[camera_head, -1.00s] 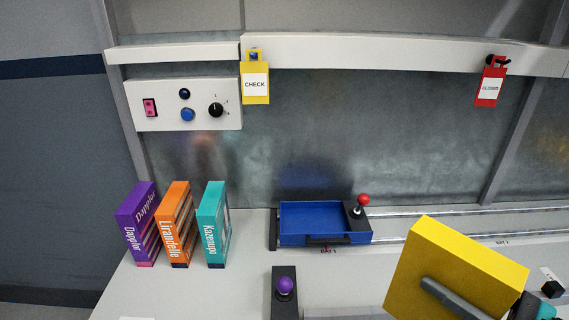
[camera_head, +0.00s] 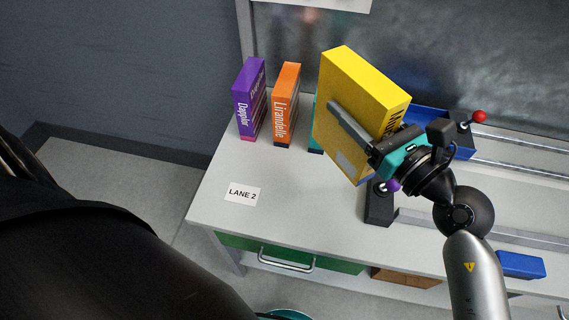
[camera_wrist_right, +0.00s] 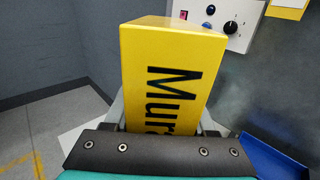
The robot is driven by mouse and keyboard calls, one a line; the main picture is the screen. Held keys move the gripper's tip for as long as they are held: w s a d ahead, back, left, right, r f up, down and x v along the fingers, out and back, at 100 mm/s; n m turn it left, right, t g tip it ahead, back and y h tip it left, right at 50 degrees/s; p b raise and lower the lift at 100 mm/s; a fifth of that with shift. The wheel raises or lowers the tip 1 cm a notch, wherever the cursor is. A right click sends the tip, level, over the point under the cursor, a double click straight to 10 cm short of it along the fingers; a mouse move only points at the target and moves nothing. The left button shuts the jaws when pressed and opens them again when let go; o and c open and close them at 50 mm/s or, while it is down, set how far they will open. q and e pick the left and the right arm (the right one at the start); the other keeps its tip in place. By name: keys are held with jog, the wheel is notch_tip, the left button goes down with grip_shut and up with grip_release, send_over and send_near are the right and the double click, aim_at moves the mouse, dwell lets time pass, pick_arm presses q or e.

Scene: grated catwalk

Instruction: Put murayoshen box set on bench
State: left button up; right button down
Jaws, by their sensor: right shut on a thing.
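The yellow Murayoshen box set (camera_head: 345,95) is held upright, slightly tilted, in my right gripper (camera_head: 355,130). One dark finger lies along its broad face. In the right wrist view the box (camera_wrist_right: 165,70) fills the middle, with "Mur" showing on its spine. It appears above or in front of the bench (camera_head: 300,195); whether its base touches the bench is unclear. It covers most of the teal box (camera_head: 315,140). My left gripper is not in view.
Purple (camera_head: 249,100) and orange (camera_head: 286,105) boxes stand at the bench's left. A blue tray (camera_head: 428,120) with a red-knobbed lever (camera_head: 479,117) is behind my gripper. A purple-knobbed post (camera_head: 380,205) stands close below it. Bench surface around the LANE 2 label (camera_head: 243,194) is clear.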

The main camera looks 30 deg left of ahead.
jog(key=shift+s+a+f, duration=0.1)
jog(key=shift+s+a, duration=0.15)
jog(key=shift+a, duration=0.5)
notch_tip(320, 180, down, 19)
jog(key=b, duration=1.2)
jog(key=c, duration=0.7)
grip_release()
jog(key=shift+f, duration=0.25)
jog(key=o, duration=0.5)
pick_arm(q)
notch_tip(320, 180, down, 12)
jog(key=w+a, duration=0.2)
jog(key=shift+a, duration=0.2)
